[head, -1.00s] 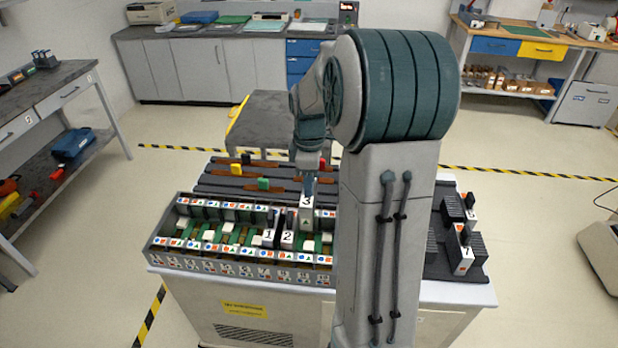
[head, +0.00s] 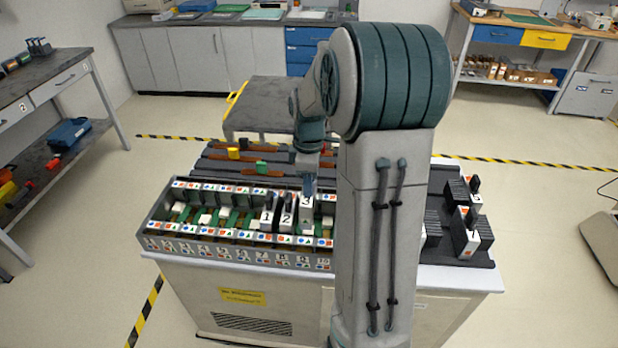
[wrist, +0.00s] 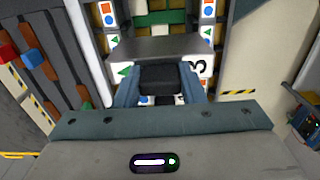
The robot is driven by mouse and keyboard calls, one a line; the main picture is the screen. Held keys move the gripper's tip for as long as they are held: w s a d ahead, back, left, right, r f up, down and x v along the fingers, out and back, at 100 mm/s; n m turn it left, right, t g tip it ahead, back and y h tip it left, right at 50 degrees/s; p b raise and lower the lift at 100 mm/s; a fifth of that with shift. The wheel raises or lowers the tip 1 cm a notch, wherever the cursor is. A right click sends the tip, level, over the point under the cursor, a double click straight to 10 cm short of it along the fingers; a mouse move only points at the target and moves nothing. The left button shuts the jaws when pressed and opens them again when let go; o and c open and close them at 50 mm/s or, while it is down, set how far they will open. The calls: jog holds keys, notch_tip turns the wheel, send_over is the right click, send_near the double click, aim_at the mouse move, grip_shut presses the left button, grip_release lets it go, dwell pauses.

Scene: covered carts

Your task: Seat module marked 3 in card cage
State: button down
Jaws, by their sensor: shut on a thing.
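The module marked 3 (head: 306,214) is a white-faced upright block with a dark body. In the wrist view the module (wrist: 197,68) shows its 3 sideways. My gripper (head: 309,184) is shut on its top; the fingers (wrist: 160,82) flank a dark grip piece. The card cage (head: 235,255) is a grey open frame with green boards and coloured symbol labels. Module 3 is upright at the cage, right of modules 1 (head: 267,217) and 2 (head: 287,219), and its face stands higher than theirs. Its lower end and slot fit are unclear.
Behind the cage lie dark rails with yellow (head: 233,153) and green (head: 261,167) blocks. My arm hides the cart's middle. A dark rack (head: 470,255) with white-faced modules (head: 466,236) stands at the right. A low dark table (head: 270,100) is behind the cart.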

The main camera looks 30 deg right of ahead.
jog(key=shift+f+b, duration=2.15)
jog(key=shift+f, duration=1.4)
jog(key=c, duration=0.8)
grip_release()
jog(key=shift+c, duration=0.2)
notch_tip(320, 180, up, 14)
jog(key=shift+f, duration=0.1)
jog(key=s+a+f+m+t, duration=0.3)
jog(key=s+a+m, duration=0.8)
jog(key=s, duration=0.8)
jog(key=a, duration=0.3)
jog(key=shift+f, duration=0.4)
